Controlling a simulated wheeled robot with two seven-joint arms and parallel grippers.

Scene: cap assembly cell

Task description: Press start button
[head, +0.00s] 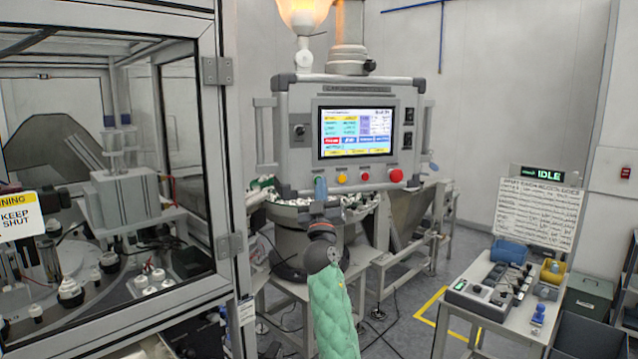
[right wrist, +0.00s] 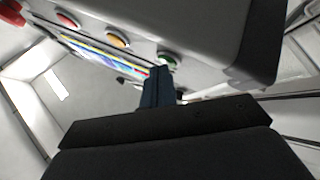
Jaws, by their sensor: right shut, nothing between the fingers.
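The control panel (head: 287,165) stands ahead, with a lit screen and a row of buttons below it. My left gripper is not in view.
To the right of the green button are a yellow button (head: 341,178), a red button (head: 365,178) and a large red knob (head: 396,175). A feeder bowl of parts sits below the panel. A glazed cabinet (head: 225,150) stands left, and a cart (head: 515,320) stands right.

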